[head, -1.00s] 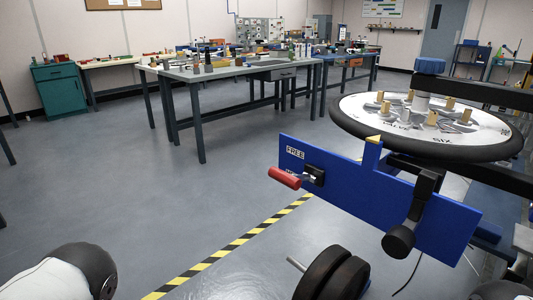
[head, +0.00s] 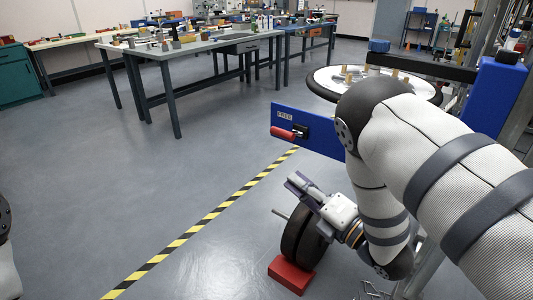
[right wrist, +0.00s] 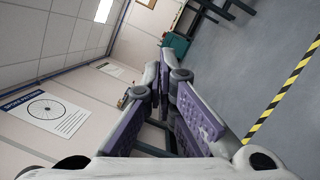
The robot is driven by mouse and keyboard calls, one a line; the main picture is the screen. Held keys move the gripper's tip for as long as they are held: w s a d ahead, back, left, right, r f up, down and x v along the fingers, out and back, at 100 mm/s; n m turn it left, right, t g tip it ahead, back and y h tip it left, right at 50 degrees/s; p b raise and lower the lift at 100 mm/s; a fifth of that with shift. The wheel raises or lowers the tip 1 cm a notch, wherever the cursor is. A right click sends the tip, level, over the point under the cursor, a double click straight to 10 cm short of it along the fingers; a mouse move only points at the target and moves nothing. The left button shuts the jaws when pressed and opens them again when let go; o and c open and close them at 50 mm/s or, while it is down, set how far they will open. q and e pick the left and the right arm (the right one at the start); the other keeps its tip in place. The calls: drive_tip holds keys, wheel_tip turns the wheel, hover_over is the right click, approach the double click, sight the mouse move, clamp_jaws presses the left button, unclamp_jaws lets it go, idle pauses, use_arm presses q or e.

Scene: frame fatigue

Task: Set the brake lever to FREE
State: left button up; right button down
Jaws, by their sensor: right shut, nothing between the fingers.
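The brake lever has a red handle (head: 283,133) and a dark pivot on a blue panel (head: 320,130). The handle points left, below the white FREE label (head: 285,115). My right gripper (head: 297,184) is shut and empty, held below the lever and apart from it, in front of the black weights. In the right wrist view its purple-padded fingers (right wrist: 160,88) are together with nothing between them; the lever does not show there. My right arm hides the panel's right part. My left gripper is out of view; only a bit of the left arm shows at the left edge.
Black round weights (head: 297,240) stand by a red block (head: 290,275) below the gripper. Workbenches (head: 200,50) stand behind. Floor left of the yellow-black stripe (head: 215,214) is clear.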

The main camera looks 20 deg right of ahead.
sight(290, 133)
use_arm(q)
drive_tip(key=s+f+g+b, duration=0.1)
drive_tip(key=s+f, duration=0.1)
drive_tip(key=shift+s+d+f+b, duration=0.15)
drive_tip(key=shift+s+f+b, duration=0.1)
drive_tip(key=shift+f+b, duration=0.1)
use_arm(e)
drive_tip(key=w+r, duration=0.2)
drive_tip(key=w, duration=0.9)
drive_tip(key=shift+a, duration=0.45)
drive_tip(key=shift+w, duration=0.1)
